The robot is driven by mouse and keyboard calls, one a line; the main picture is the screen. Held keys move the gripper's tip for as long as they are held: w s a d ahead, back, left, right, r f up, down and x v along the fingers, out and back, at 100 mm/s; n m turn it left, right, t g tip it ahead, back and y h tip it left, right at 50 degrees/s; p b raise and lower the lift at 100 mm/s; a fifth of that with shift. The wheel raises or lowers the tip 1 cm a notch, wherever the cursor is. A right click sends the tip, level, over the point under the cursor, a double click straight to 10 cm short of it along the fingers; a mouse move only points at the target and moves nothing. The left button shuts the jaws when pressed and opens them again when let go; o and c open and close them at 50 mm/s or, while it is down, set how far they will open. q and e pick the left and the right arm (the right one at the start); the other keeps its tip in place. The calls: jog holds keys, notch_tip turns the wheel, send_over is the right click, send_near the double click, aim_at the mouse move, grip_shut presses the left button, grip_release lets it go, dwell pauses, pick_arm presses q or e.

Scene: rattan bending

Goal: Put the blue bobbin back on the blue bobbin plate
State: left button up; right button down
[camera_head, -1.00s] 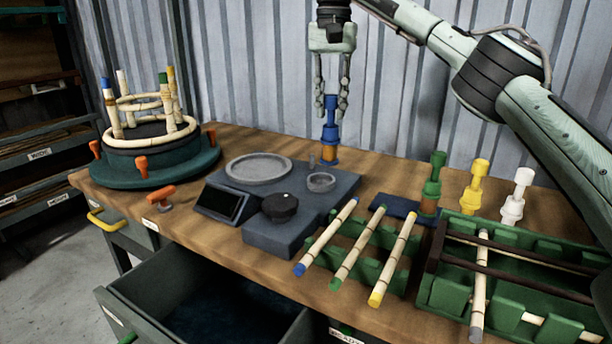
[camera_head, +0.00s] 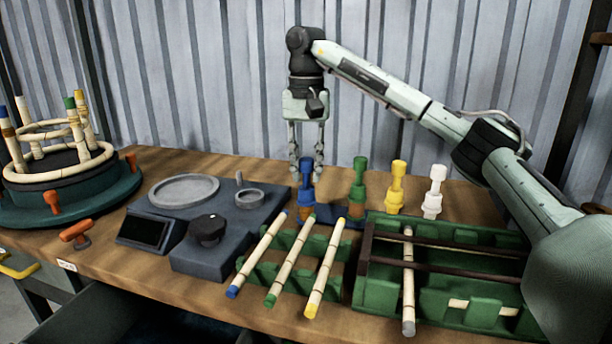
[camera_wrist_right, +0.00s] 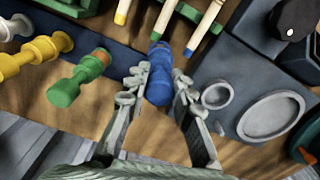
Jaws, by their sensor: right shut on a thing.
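The blue bobbin (camera_head: 306,172) is upright with a copper-brown band low on it. My right gripper (camera_head: 306,178) is shut on its upper part, pointing down; the wrist view also shows the blue bobbin (camera_wrist_right: 158,85) between the fingers. A flat dark blue plate (camera_head: 349,217) lies on the table, and the bobbin is at or over its left end. I cannot tell whether its base touches the plate. The wrist view shows the plate as a dark blue strip (camera_wrist_right: 112,52). My left gripper is out of view.
Green (camera_head: 359,180), yellow (camera_head: 396,190) and white (camera_head: 434,193) bobbins stand in a row to the right. Rods lie on a green rack (camera_head: 270,258) in front. A grey device (camera_head: 265,213) is close at left. A green crate (camera_head: 376,294) is at front right.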

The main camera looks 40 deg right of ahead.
jog(key=shift+f, duration=0.95)
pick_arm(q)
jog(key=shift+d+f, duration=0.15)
pick_arm(e)
jog(key=shift+f, duration=0.15)
jog(key=c, duration=1.3)
grip_release()
jog(key=shift+c, duration=0.2)
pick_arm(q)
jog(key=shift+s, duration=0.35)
pick_arm(e)
jog(key=shift+o, duration=0.2)
